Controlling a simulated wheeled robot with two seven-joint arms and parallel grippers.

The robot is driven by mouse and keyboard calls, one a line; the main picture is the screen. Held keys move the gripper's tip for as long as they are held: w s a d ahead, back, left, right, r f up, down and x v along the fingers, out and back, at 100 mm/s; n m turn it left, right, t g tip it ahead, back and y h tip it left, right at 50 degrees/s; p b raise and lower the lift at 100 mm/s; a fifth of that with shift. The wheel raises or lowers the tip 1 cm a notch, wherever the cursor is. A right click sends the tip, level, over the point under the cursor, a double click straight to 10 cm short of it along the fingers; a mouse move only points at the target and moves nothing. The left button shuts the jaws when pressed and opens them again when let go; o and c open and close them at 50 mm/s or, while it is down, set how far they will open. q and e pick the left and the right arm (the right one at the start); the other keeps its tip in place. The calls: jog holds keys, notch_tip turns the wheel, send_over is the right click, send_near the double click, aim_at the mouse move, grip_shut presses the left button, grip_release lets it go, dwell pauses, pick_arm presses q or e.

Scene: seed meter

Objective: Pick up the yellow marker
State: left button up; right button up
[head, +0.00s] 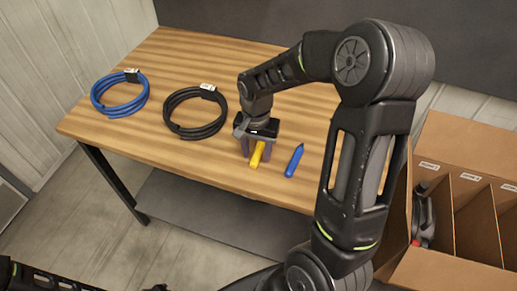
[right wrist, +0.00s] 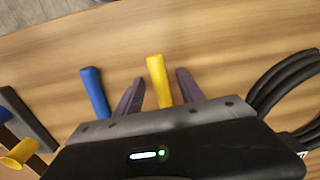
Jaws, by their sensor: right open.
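The yellow marker (head: 257,154) lies on the wooden table near its front edge. My right gripper (head: 250,148) is right over it, pointing down. In the right wrist view the yellow marker (right wrist: 158,80) lies between the two open fingers (right wrist: 156,95), with a gap to each side. Its lower end is hidden behind the gripper body. A blue marker (head: 294,160) lies just to the right of it in the head view, outside the fingers; it also shows in the right wrist view (right wrist: 95,92). My left gripper is not in view.
A black cable coil (head: 195,112) and a blue cable coil (head: 120,94) lie on the table (head: 190,60) to the left. The table's back is clear.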

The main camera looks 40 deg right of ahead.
dwell(0.5)
grip_shut()
dwell(0.8)
